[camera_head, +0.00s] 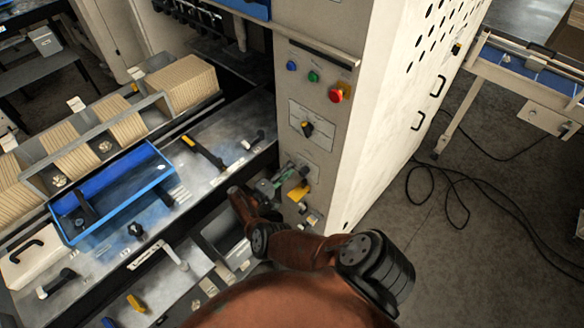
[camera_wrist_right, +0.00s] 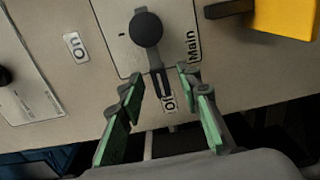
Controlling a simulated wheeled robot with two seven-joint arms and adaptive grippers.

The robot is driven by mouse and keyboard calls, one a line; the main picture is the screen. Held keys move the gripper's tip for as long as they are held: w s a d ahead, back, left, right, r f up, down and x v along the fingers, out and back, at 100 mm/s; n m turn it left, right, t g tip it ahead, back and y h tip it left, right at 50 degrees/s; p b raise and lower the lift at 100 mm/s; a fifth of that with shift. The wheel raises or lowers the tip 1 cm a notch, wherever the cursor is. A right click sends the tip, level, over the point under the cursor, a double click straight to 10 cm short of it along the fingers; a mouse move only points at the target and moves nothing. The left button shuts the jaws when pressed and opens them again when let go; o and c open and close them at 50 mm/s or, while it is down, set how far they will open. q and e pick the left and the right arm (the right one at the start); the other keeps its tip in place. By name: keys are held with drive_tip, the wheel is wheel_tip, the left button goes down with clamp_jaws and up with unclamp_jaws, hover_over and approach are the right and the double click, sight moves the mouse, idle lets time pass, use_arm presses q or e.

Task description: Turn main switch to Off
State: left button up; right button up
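The main switch (camera_wrist_right: 147,30) is a dark round knob with a slim lever on a pale plate, in the right wrist view. Its lever points down the picture, toward the small label that seems to read Off (camera_wrist_right: 170,103). The On label (camera_wrist_right: 75,46) is to the left and the Main label (camera_wrist_right: 194,46) to the right. My right gripper (camera_wrist_right: 160,78) is open, its green-padded fingers on either side of the lever's end, with visible gaps. In the head view the right gripper (camera_head: 283,177) is at the cabinet's lower front and largely hides the switch. My left gripper is out of view.
The cabinet (camera_head: 390,90) carries blue, green and red buttons (camera_head: 336,95) and another black rotary switch (camera_head: 307,128) above my gripper. A yellow part (camera_wrist_right: 285,16) is close by on the panel. A blue tray (camera_head: 115,190) lies on the machine at left. Cables (camera_head: 455,190) lie on the floor.

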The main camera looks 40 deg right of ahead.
drive_tip(key=a, duration=0.9)
drive_tip(key=shift+s, duration=0.25)
